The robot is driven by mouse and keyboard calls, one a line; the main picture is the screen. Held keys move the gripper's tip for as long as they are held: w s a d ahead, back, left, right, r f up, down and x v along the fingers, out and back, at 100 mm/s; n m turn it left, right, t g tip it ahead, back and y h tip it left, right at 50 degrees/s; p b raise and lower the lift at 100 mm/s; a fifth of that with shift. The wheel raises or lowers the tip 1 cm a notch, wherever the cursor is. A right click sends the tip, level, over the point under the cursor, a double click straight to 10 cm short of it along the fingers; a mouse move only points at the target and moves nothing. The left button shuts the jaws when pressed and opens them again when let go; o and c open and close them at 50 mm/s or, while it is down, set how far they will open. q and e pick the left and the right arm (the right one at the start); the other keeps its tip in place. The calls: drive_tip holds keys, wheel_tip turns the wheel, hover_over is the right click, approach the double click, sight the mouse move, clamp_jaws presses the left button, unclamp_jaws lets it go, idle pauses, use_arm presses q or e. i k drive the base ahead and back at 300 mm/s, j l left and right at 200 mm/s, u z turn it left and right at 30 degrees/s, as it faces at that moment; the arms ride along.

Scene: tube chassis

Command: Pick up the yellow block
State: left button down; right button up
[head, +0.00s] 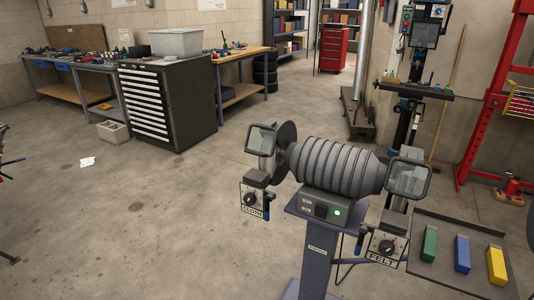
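The yellow block (496,266) stands on a dark tray (440,223) at the lower right of the head view. It is the rightmost of three coloured blocks there. The blue block (462,254) and the green block (429,244) stand to its left, with small gaps between them. Neither of my grippers shows in this view.
A bench grinder (335,168) on a grey pedestal (317,252) stands left of the tray, its FELT control box (386,248) close to the tray's left edge. A red frame (487,95) rises behind the tray. The concrete floor at left is mostly clear.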

sight(498, 275)
drive_tip(key=z, duration=1.6)
